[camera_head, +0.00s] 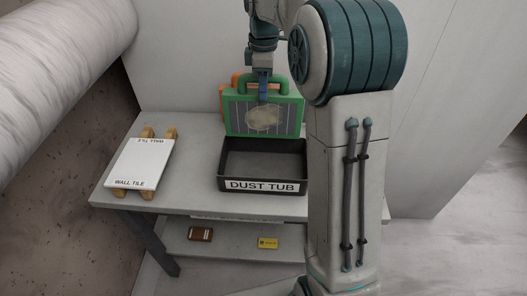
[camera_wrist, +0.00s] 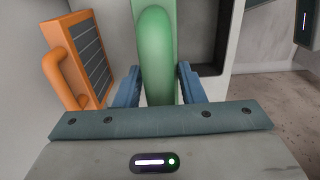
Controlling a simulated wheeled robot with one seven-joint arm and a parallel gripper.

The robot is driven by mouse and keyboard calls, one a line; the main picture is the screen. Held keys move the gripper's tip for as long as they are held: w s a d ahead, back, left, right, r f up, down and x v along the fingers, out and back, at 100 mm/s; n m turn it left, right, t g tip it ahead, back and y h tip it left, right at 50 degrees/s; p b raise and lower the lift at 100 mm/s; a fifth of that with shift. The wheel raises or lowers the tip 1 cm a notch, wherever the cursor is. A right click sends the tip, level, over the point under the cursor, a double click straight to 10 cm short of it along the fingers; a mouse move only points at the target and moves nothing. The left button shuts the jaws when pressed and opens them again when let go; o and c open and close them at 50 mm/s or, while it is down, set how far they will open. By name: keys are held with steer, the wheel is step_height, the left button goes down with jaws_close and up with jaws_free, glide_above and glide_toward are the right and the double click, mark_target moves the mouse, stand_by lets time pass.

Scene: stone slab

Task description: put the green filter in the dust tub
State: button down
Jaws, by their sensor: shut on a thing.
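The green filter (camera_head: 285,112) has a green frame, a pleated grey face and a pale dusty patch. It is upright just behind the dust tub (camera_head: 262,187), and I cannot tell whether it touches the slab. My gripper (camera_head: 264,97) is shut on its top handle. In the wrist view the green handle (camera_wrist: 156,60) stands between the two blue fingers of my gripper (camera_wrist: 158,88). The dust tub is a black open box with a white label, and its visible inside is empty. It shows partly in the wrist view (camera_wrist: 208,45).
An orange filter (camera_wrist: 84,52) stands beside the green one, mostly hidden behind it in the head view. A white wall tile (camera_head: 139,163) lies on wooden strips at the left of the slab (camera_head: 197,150). A brown item (camera_head: 200,234) and a yellow item (camera_head: 268,243) lie on the lower shelf.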

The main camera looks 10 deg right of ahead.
steer(key=s+a+f, duration=0.2)
steer(key=s+f, duration=0.7)
steer(key=shift+s+a+f, duration=0.2)
steer(key=shift+a+f, duration=0.1)
steer(key=shift+f, duration=0.15)
steer(key=shift+f, duration=0.15)
steer(key=c, duration=0.9)
jaws_free()
steer(key=shift+r, duration=0.2)
step_height(320, 180, up, 11)
steer(key=s+f+m+t, duration=0.1)
steer(key=s+f+m, duration=0.1)
steer(key=s+m, duration=0.3)
steer(key=s+f+m+t, duration=0.1)
steer(key=s+f+m, duration=0.1)
steer(key=s+m, duration=0.2)
steer(key=s+d+f+m, duration=0.1)
steer(key=s+f+m, duration=0.1)
steer(key=s+m, duration=0.3)
steer(key=shift+s+f+m+t, duration=0.15)
steer(key=shift+s+t, duration=0.05)
steer(key=shift+s, duration=0.8)
steer(key=shift+s+f+m+t, duration=0.1)
steer(key=shift+s+m+t, duration=0.1)
steer(key=shift+s, duration=0.75)
